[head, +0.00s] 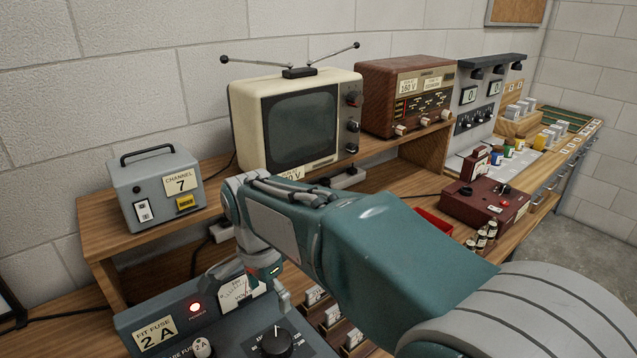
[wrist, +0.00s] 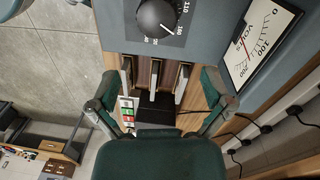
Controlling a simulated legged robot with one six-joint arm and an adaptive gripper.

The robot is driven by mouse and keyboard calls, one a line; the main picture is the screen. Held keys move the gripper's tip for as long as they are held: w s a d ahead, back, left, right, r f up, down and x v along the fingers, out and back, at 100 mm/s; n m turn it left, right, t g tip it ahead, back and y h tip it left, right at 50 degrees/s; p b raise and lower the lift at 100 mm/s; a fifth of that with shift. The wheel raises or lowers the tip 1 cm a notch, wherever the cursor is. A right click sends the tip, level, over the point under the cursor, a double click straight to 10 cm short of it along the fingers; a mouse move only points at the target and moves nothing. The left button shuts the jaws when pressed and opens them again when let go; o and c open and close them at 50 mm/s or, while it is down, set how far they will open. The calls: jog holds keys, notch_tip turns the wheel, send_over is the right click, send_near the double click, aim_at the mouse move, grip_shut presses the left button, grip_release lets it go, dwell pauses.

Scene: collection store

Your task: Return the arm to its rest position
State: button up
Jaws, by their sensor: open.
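My arm (head: 360,240) reaches from the lower right across the head view, with its wrist bent down over the grey-blue control unit (head: 130,330). My gripper (wrist: 161,88) is open in the wrist view, its two fingers spread wide with nothing held between them. In the head view only a small part of the gripper shows, in front of the unit's voltmeter (head: 240,291). Beyond the fingers the wrist view shows a black dial (wrist: 157,17), the voltmeter (wrist: 262,40) and several pale upright pieces in a wooden rack (wrist: 140,68). I cannot tell how far the fingertips are from these pieces.
A grey channel box (head: 157,190), a cream television (head: 245,125) and a brown radio (head: 385,97) stand on the raised shelf behind the arm. A maroon instrument (head: 485,205) and small jars (head: 482,240) are right of the forearm. Bare floor (head: 580,232) shows at far right.

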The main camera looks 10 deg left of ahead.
jog(key=s+d+r+n+t+y, duration=0.1)
jog(key=s+d+r+n+t, duration=0.15)
jog(key=d, duration=0.85)
jog(key=s+d+r+n+t, duration=0.2)
jog(key=s+d, duration=0.2)
jog(key=d, duration=0.8)
jog(key=s+d+f+n+t, duration=0.1)
jog(key=s+d+f+n, duration=0.1)
jog(key=s+d, duration=0.4)
jog(key=shift+n, duration=0.35)
jog(key=shift+t, duration=0.25)
